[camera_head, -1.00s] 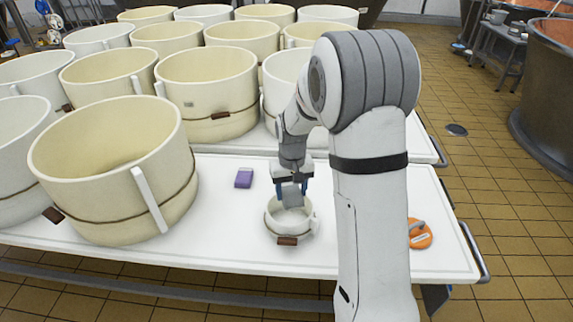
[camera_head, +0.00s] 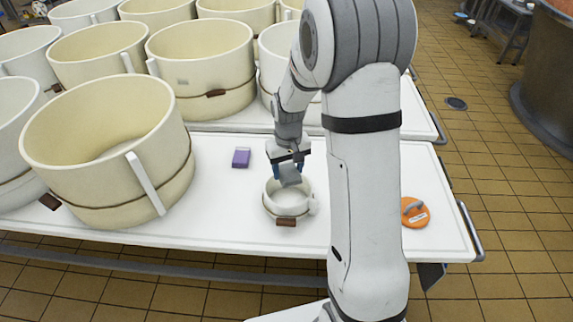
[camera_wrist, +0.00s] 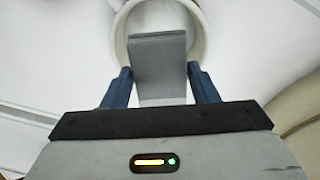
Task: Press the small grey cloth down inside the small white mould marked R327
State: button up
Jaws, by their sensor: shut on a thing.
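The small white mould (camera_head: 272,208) stands upright on the white table, with a brown tag on its front. I cannot read any marking on it. My gripper (camera_head: 289,171) is over the mould and shut on the small grey cloth (camera_head: 290,178), which looks like a flat grey block and hangs tilted. In the head view its lower edge overlaps the mould's opening; I cannot tell how deep it sits. In the wrist view the cloth (camera_wrist: 158,62) lies between the blue fingers of my gripper (camera_wrist: 159,80), in front of the mould's round rim (camera_wrist: 120,38).
A purple block (camera_head: 241,157) lies left of the mould on the table (camera_head: 225,200). A large cream vat (camera_head: 95,170) stands further left, with several more behind. An orange round object (camera_head: 415,216) lies at the right, beyond my arm.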

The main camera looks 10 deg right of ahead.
jog(key=b, duration=0.7)
send_over(288, 203)
jog(key=shift+f, duration=5.5)
jog(key=shift+f+b, duration=0.5)
jog(key=shift+b, duration=0.05)
jog(key=shift+f+b, duration=0.3)
jog(key=shift+f, duration=0.25)
jog(key=o, duration=0.8)
jog(key=shift+c, duration=0.2)
jog(key=o, duration=0.3)
jog(key=shift+r, duration=0.1)
notch_tip(288, 203, up, 8)
jog(key=p, duration=0.2)
